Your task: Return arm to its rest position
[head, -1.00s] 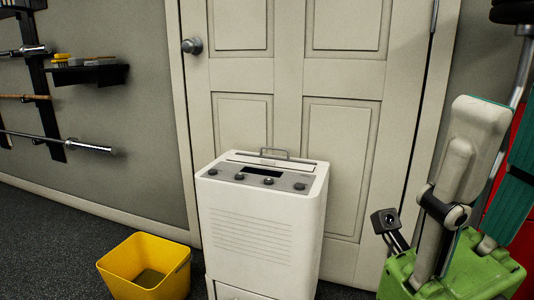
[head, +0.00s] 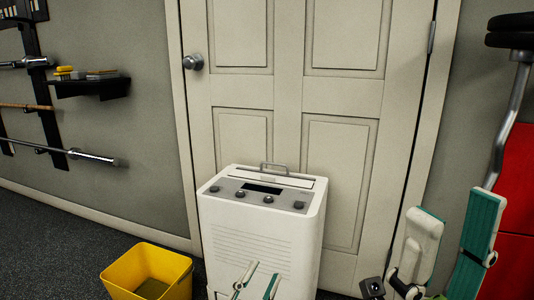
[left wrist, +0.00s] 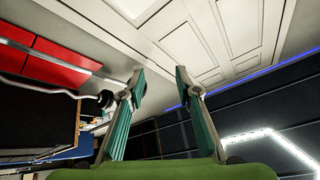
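My left gripper (head: 263,271) shows at the bottom middle of the head view, in front of the white appliance. Its slim pale and teal fingers are apart. In the left wrist view my left gripper (left wrist: 160,76) is open, with nothing between its teal-padded fingers. My right gripper (head: 456,203) is at the lower right of the head view, fingers pointing up and spread wide, empty. Its base is cut off by the bottom edge. The rest of both arms is out of view.
A white appliance (head: 260,218) with knobs and a top handle stands before a closed panelled door (head: 340,130). A yellow bin (head: 149,271) is to its left. Bars hang on a wall rack (head: 43,90). A red cabinet (head: 515,225) is at the right.

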